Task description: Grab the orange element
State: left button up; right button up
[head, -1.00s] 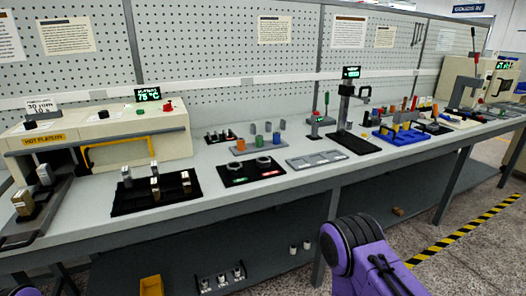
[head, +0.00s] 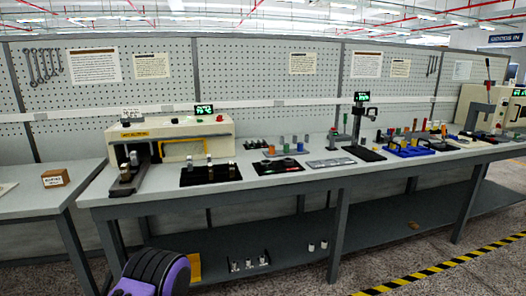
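More small orange and red pieces (head: 443,131) show among the coloured parts at the bench's right end, too small to tell apart. Neither of my grippers is in view. Only a purple and black link of my own arm shows at the bottom left.
The workbench (head: 310,176) carries a hot-plate machine (head: 180,140) at left, a black tray (head: 210,180) with metal parts, a press stand (head: 358,130) and a blue tray (head: 408,151). A side table (head: 40,200) holds a small box (head: 55,178). Floor shows in front.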

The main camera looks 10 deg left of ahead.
aim_at(272, 147)
jog(key=u, duration=0.9)
jog(key=i, duration=1.4)
jog(key=z, duration=0.25)
